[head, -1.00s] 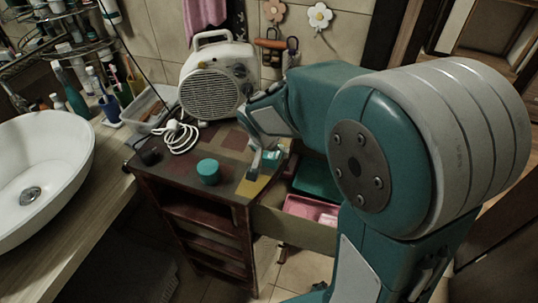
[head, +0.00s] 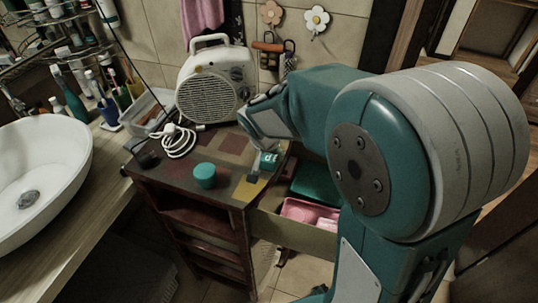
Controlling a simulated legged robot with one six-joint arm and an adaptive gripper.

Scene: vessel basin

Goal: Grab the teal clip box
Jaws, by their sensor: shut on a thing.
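The teal clip box (head: 269,160) is small, with a pale mark on its face. It is at the right part of the patchwork-topped cabinet (head: 222,155). My gripper (head: 266,148) reaches down from the right and is shut on the box. The fingertips are small and partly hidden, and I cannot tell for sure whether the box is clear of the top.
A round teal tub (head: 205,175) stands left of the box. A white fan heater (head: 213,85) and its coiled white cord (head: 178,141) are behind. An open drawer (head: 290,231) with a pink tray (head: 307,214) juts out at right. A washbasin (head: 40,165) is at left.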

